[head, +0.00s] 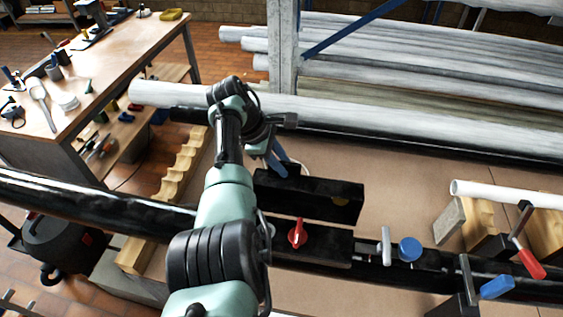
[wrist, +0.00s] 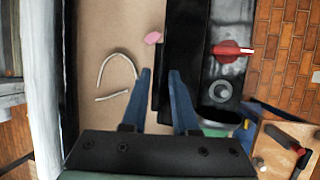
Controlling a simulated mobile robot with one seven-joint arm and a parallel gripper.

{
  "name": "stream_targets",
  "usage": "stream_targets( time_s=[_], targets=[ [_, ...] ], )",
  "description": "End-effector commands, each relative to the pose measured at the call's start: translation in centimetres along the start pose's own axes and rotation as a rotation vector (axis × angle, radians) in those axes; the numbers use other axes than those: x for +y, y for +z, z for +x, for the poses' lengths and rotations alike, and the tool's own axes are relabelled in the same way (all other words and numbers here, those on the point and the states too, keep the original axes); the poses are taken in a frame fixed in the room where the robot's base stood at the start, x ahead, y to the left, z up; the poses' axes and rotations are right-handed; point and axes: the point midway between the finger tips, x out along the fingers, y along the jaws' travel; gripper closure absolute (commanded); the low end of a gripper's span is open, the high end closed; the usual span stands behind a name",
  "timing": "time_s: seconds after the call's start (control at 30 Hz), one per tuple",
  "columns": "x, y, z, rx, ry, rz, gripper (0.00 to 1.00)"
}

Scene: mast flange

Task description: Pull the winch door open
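The winch door appears to be the black panel (head: 300,192) standing up along the back of the black winch housing (head: 320,246). A red knob (head: 297,233) sits on the housing and also shows in the wrist view (wrist: 232,48). My gripper (head: 280,160) is at the panel's far left end, pointing down. In the wrist view my gripper (wrist: 159,72) has its two blue fingers apart, with a thin black edge of the panel (wrist: 157,85) between or just beyond them. I cannot tell whether either finger touches it.
A blue round knob (head: 410,249) and a grey T-handle (head: 386,246) stand on the mast right of the housing. Clamps with red (head: 529,263) and blue (head: 497,287) handles are further right. A pale cord loop (wrist: 117,70) lies left of my fingers. A workbench (head: 120,50) stands at left.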

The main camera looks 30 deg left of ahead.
Motion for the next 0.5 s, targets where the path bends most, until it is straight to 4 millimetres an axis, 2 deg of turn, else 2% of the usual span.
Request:
stream_targets(
  time_s=[0.03,0.07,0.37,0.5],
  targets=[
    [0.02,0.02,-0.03,0.000,0.000,0.000,0.62],
    [0.01,0.02,-0.03,0.000,0.000,0.000,0.56],
    [-0.09,0.02,-0.05,-0.001,-0.004,-0.002,0.56],
    [-0.02,-0.01,-0.78,-0.001,-0.002,-0.002,0.56]
  ],
)
